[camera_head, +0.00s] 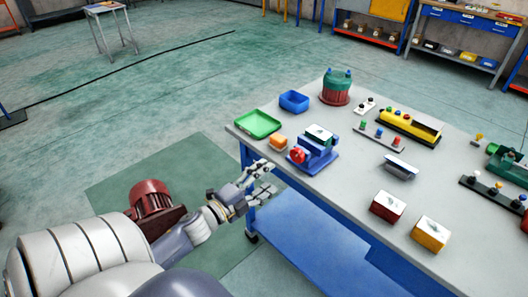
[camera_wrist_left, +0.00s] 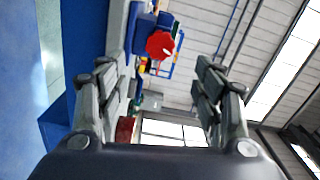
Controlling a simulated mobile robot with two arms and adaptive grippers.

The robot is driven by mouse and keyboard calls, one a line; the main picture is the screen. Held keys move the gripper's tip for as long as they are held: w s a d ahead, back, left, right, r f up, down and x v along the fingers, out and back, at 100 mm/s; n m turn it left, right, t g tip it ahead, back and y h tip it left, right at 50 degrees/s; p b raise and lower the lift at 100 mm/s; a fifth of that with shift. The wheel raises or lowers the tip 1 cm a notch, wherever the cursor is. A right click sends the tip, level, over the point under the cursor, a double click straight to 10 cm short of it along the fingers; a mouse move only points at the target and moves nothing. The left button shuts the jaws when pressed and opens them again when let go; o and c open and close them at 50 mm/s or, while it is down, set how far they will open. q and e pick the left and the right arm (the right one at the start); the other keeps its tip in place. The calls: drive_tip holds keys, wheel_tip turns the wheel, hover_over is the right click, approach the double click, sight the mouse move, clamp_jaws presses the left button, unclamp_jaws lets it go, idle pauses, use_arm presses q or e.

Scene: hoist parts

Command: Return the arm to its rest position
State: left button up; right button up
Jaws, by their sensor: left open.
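My left arm comes in from the lower left of the head view. Its gripper (camera_head: 262,179) is open and empty, just off the near left edge of the grey workbench (camera_head: 345,190). In the left wrist view the two fingers (camera_wrist_left: 165,90) stand wide apart with nothing between them. Beyond them shows the red knob (camera_wrist_left: 160,44) of a blue vise-like fixture, which stands on the bench in the head view (camera_head: 315,158). My right gripper is not in either view.
The floor left of the bench is largely clear.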

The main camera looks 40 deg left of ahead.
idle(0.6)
use_arm(q)
drive_tip(key=s+d+f+n+g+y, duration=0.1)
drive_tip(key=s+f+n+g, duration=0.35)
drive_tip(key=f, duration=1.15)
drive_tip(key=s+f+n+g+y, duration=0.1)
drive_tip(key=s+f+n+g, duration=0.35)
drive_tip(key=f, duration=1.15)
drive_tip(key=s+d+f+n+g, duration=0.2)
drive_tip(key=s+d+f, duration=0.2)
drive_tip(key=s+f, duration=0.3)
drive_tip(key=s+d+f+n+g, duration=0.1)
drive_tip(key=s+d+f+g, duration=0.2)
drive_tip(key=s, duration=1)
drive_tip(key=s+d+f+n+g, duration=0.2)
drive_tip(key=s+d+f+g, duration=0.1)
drive_tip(key=s+d+f, duration=0.4)
drive_tip(key=s+f, duration=0.3)
drive_tip(key=shift+s+f+n+h, duration=0.3)
drive_tip(key=shift+h, duration=0.1)
